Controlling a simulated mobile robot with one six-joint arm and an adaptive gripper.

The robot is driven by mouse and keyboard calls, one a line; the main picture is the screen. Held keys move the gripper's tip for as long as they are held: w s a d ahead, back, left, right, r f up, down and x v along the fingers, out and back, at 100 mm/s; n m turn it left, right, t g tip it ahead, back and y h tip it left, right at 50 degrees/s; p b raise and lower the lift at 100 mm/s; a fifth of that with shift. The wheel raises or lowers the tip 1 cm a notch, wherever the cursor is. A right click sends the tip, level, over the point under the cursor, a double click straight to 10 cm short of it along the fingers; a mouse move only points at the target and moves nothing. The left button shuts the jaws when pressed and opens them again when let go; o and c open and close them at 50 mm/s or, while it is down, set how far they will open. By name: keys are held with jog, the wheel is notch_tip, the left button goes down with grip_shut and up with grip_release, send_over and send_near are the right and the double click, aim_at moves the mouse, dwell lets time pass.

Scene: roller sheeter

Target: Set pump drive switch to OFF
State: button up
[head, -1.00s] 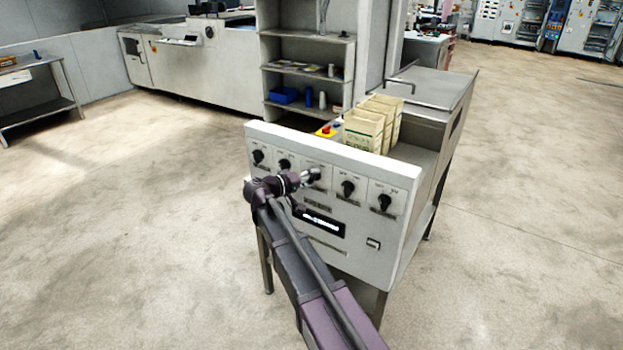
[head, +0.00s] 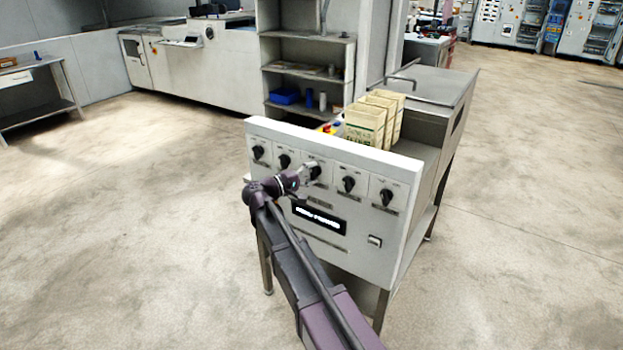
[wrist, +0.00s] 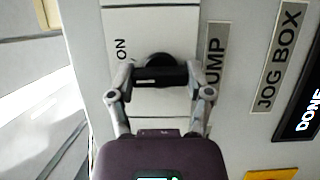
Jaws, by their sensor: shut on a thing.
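The pump drive switch is a black rotary knob (wrist: 158,62) on a white panel plate, seen in the wrist view. A label beside it reads "UMP", its first letter hidden, and "ON" is printed on the plate. My gripper (wrist: 161,77) has its two fingers on either side of the knob's bar, shut on it. The bar lies across the wrist picture; an OFF mark is not visible. In the head view my gripper (head: 305,173) is at the middle knob of the row and hides most of it.
The white panel (head: 340,250) has other black knobs (head: 348,184) on both sides and a dark display (head: 319,219) below. Paper-like cartons (head: 365,122) stand behind its top edge, near a red emergency button (head: 328,128). Open floor surrounds the cabinet.

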jog(key=n+h+b, duration=0.1)
jog(key=n+b, duration=0.1)
jog(key=n, duration=0.2)
jog(key=shift+t, duration=0.4)
jog(key=o, duration=1.1)
jog(key=shift+o, duration=0.2)
